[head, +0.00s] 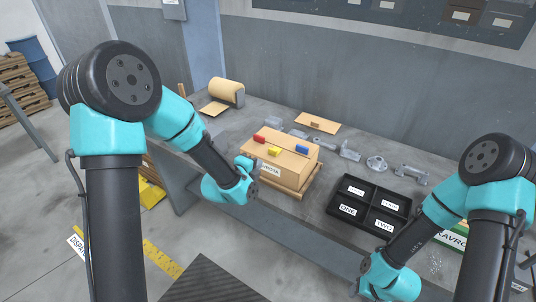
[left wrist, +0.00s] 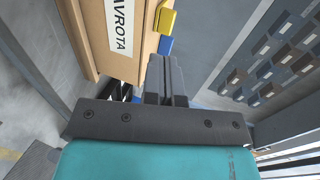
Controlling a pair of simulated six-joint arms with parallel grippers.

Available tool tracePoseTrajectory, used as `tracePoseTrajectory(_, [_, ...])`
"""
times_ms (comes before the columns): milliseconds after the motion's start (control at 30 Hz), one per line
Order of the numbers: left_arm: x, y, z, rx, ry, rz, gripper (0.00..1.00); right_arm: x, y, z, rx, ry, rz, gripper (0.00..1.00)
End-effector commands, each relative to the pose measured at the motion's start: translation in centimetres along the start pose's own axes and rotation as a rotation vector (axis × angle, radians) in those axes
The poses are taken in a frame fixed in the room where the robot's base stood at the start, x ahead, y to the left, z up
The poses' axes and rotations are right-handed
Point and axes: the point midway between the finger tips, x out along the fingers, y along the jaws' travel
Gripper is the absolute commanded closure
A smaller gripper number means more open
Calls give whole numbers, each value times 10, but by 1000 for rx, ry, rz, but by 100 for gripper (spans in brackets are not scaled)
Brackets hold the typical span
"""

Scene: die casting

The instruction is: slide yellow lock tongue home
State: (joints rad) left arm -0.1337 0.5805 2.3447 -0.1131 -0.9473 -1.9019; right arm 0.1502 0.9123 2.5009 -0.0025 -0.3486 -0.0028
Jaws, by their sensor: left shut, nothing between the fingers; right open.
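A wooden box (head: 285,165) with a white label stands on the grey bench. A red tongue (head: 259,139), the yellow lock tongue (head: 274,151) and a blue tongue (head: 302,149) stick out along its top. In the left wrist view the yellow tongue (left wrist: 167,20) and the blue tongue (left wrist: 165,44) show at the box's edge, just beyond the fingertips. My left gripper (left wrist: 164,60) is shut and empty, close beside the box; I cannot tell whether it touches a tongue. My right gripper (head: 358,287) is low at the bottom edge, away from the box, its fingers barely visible.
A black compartment tray (head: 333,212) with labels stands right of the box. Several grey metal castings (head: 376,163) lie behind it. A cardboard roll (head: 227,92) stands at the back left. Bare bench shows between box and tray.

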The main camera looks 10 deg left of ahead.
Motion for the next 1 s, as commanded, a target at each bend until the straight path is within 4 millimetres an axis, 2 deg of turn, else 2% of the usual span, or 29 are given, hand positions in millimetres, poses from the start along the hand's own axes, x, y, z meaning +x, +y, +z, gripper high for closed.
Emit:
tracePoseTrajectory(200, [38,1,0,0,0,0,100,0,0,0,0,0,0,57])
tracePoseTrajectory(433, [68,-9,0,0,0,0,100,0,0,0,0,0,0,57])
tracePoseTrajectory(600, [77,-12,0,0,0,0,100,0,0,0,0,0,0,57])
tracePoseTrajectory(1000, [78,-12,4,-3,-7,0,100,0,0,0,0,0,0,57])
